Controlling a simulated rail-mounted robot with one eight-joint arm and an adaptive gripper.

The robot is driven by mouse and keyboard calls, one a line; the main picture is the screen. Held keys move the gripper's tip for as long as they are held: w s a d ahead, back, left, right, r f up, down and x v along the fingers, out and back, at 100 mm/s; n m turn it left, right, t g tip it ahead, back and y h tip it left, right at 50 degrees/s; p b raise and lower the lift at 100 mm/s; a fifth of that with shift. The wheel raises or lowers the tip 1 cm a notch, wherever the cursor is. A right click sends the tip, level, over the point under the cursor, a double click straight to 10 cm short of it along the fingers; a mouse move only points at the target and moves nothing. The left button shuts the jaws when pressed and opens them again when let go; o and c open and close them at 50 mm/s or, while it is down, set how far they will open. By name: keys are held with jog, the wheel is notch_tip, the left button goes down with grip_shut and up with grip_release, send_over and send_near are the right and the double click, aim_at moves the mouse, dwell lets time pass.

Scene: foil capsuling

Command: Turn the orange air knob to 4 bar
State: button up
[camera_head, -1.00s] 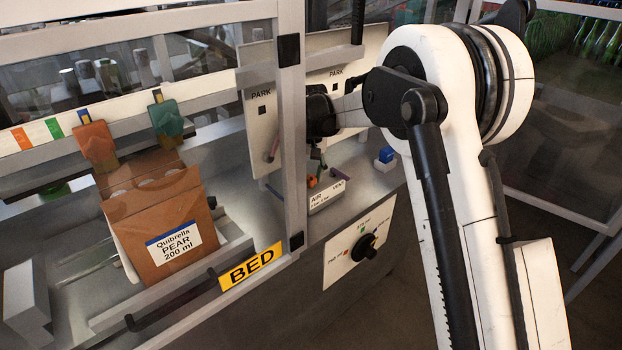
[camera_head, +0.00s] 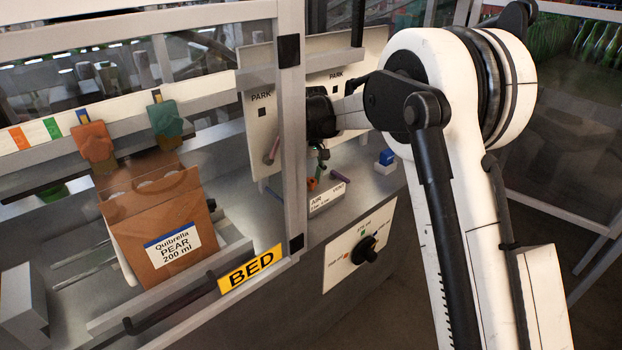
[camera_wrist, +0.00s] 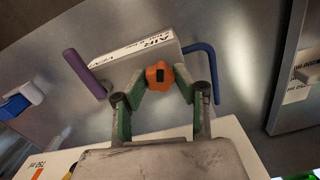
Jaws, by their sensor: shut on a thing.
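The orange air knob (camera_wrist: 160,76) sits at the front of the white AIR block (camera_wrist: 135,62) in the wrist view. It has a dark mark on its face. My gripper (camera_wrist: 158,84) has its green-padded fingers shut on the knob, one on each side. In the head view, the knob (camera_head: 312,184) is a small orange spot partly hidden by my gripper (camera_head: 318,165), above the AIR block (camera_head: 326,197). The bar scale on the block is too small to read.
A purple handle (camera_wrist: 84,72) and a blue bent rod (camera_wrist: 206,70) flank the block. A blue-and-white part (camera_wrist: 22,102) is at the left. A panel with a black selector knob (camera_head: 366,250) is below. A frame post (camera_head: 291,120) stands close left of my gripper.

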aim_at(311, 180)
jog(key=o, duration=1.1)
jog(key=shift+o, duration=0.2)
notch_tip(311, 180, up, 12)
